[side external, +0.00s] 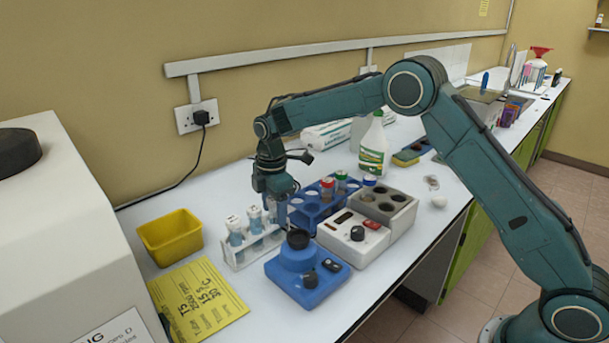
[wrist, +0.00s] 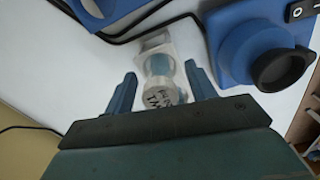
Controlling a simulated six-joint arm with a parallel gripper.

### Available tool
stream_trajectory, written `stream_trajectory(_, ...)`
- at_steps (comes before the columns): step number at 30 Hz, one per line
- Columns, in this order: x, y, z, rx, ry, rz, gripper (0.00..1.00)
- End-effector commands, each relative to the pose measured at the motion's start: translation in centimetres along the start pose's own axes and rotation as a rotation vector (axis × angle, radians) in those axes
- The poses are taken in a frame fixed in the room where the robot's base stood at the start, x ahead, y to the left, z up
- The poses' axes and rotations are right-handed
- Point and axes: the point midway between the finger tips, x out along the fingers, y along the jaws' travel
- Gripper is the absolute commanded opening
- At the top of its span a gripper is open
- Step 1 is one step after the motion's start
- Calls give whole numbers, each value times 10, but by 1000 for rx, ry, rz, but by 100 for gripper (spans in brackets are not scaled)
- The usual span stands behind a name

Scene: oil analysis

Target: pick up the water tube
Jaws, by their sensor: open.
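A white rack (side external: 240,258) holds several upright tubes with white caps and pale blue contents, including a left tube (side external: 234,230). My gripper (side external: 277,212) points down above the rack's right end. In the wrist view my gripper (wrist: 160,70) is open, its two blue fingers on either side of a white-capped tube (wrist: 160,94). The cap bears dark writing, upside down and only partly legible, which may start "WAT". The tube stands between the fingers with gaps on both sides. In the side view my gripper partly hides that end of the rack.
A blue mixer (side external: 308,273) with a black top stands close in front. A blue rack (side external: 312,212) with capped tubes, a white-grey heater block (side external: 354,238) and a yellow bin (side external: 171,237) surround the spot. A yellow notice (side external: 197,300) lies at front left.

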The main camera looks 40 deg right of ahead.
Motion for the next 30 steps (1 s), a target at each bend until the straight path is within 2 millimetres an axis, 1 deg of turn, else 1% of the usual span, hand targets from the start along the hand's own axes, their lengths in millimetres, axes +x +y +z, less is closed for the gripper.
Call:
stream_trajectory(5,0,0,0,0,0,0,56)
stream_trajectory(8,0,0,0,0,0,0,38)
stream_trajectory(12,0,0,0,0,0,0,11)
stream_trajectory(13,0,0,0,0,0,0,8)
stream_trajectory(23,-2,0,0,0,0,1,8)
stream_trajectory(26,-6,0,0,0,0,1,8)
stream_trajectory(30,-16,0,0,0,1,2,8)
